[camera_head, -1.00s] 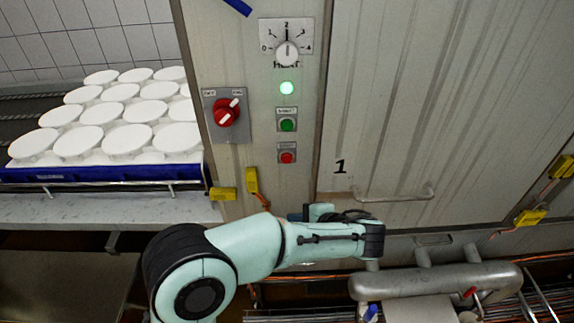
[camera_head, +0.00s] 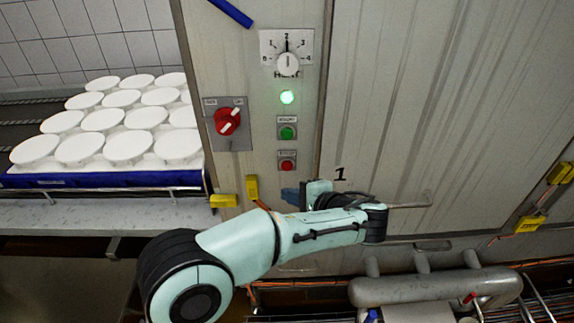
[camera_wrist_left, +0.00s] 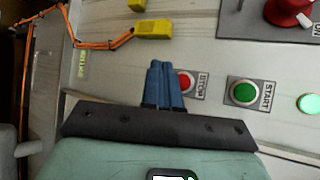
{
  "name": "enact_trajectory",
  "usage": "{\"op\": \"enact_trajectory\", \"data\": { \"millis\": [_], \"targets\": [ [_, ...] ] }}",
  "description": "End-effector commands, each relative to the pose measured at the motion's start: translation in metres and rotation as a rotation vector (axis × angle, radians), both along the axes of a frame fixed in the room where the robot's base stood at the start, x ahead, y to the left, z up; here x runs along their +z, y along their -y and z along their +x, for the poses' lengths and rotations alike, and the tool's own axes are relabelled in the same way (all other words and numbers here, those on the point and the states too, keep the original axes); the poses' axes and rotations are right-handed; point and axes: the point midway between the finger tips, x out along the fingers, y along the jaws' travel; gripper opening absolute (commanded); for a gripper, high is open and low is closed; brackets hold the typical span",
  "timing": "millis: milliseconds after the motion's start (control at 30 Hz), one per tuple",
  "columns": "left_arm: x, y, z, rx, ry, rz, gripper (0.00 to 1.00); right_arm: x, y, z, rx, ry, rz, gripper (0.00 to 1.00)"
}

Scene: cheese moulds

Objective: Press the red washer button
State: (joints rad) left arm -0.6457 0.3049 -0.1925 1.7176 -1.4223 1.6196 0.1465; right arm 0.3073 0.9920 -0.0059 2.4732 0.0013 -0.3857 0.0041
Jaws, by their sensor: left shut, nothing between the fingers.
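The red button (camera_head: 287,166) sits on a small plate low on the pale control panel. In the left wrist view the red button (camera_wrist_left: 184,83) is marked STOP and is partly covered by my fingers. My left gripper (camera_head: 287,195) has blue fingers and is just below the button in the head view. In the left wrist view its fingers (camera_wrist_left: 161,68) are together, empty, beside the button. I cannot tell whether they touch the panel. My right gripper is not in view.
Above the red button are a green START button (camera_head: 287,133), a lit green lamp (camera_head: 287,97) and a heat dial (camera_head: 288,65). A red rotary switch (camera_head: 228,121) is to the left.

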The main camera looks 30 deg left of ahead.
Motion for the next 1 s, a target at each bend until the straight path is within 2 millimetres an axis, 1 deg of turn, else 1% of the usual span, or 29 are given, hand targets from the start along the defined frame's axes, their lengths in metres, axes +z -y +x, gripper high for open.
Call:
{"op": "enact_trajectory", "data": {
  "millis": [33,200,400,600,1000],
  "targets": [
    [0.003,-0.005,0.007,0.003,0.001,0.002,0.00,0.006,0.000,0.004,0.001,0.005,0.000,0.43],
    [0.004,-0.017,0.028,0.003,0.003,0.002,0.00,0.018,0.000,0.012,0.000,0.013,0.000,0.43],
    [0.003,-0.027,0.044,0.001,0.002,0.002,0.00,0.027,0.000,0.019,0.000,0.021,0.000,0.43],
    [0.001,-0.030,0.048,0.000,0.001,0.001,0.00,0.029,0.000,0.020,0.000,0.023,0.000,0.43],
    [0.000,-0.030,0.048,0.000,0.000,0.001,0.00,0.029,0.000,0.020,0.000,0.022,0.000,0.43]
  ]
}}
